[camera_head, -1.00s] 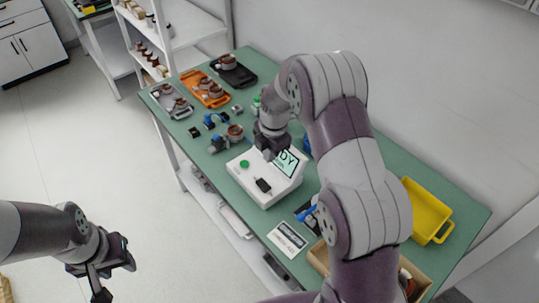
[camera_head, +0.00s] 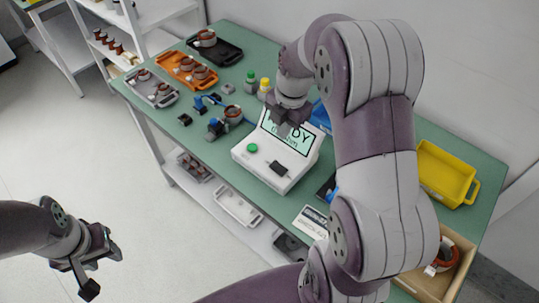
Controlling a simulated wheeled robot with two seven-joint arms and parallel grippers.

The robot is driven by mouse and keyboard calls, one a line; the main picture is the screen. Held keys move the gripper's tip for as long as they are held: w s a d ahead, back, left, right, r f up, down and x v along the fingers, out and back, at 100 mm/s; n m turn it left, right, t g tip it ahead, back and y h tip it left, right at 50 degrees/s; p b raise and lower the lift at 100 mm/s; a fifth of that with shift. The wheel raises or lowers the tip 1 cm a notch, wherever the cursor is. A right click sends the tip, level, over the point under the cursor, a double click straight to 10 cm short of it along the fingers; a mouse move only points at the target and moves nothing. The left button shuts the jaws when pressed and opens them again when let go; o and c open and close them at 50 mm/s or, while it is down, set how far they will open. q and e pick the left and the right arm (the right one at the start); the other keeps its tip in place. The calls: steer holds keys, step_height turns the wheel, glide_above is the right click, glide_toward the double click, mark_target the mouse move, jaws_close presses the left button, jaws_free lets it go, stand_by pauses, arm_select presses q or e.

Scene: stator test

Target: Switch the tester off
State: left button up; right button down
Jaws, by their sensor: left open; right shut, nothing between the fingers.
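The tester (camera_head: 262,172) is a white box with a sloped front on the green table, in the middle of the head view. Its lit screen (camera_head: 298,141) reads in part "DY"; my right gripper hides some of it. A green button (camera_head: 252,148) and a black switch (camera_head: 277,168) sit on its lower face. My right gripper (camera_head: 287,128) is shut and empty, over the screen, above the button and switch; I cannot tell whether it touches. My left gripper (camera_head: 101,270) is open and empty, off the table at the lower left.
Grey, orange (camera_head: 187,71) and black trays with stators stand at the far left of the table. A clamp fixture (camera_head: 217,127) with a stator is left of the tester. A yellow bin (camera_head: 445,174), a printed card (camera_head: 312,222) and a cardboard box (camera_head: 455,262) are at the right.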

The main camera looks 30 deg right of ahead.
arm_select(q)
step_height(320, 180, up, 2)
steer(key=shift+s+p, duration=0.1)
steer(key=shift+p, duration=0.85)
arm_select(e)
glide_toward(276, 165)
steer(key=f, duration=0.6)
steer(key=shift+w+a+f, duration=0.1)
steer(key=shift+w+f, duration=0.3)
steer(key=shift+a+p, duration=0.1)
steer(key=shift+p, duration=0.4)
steer(key=shift+f, duration=0.15)
arm_select(q)
steer(key=shift+r, duration=0.3)
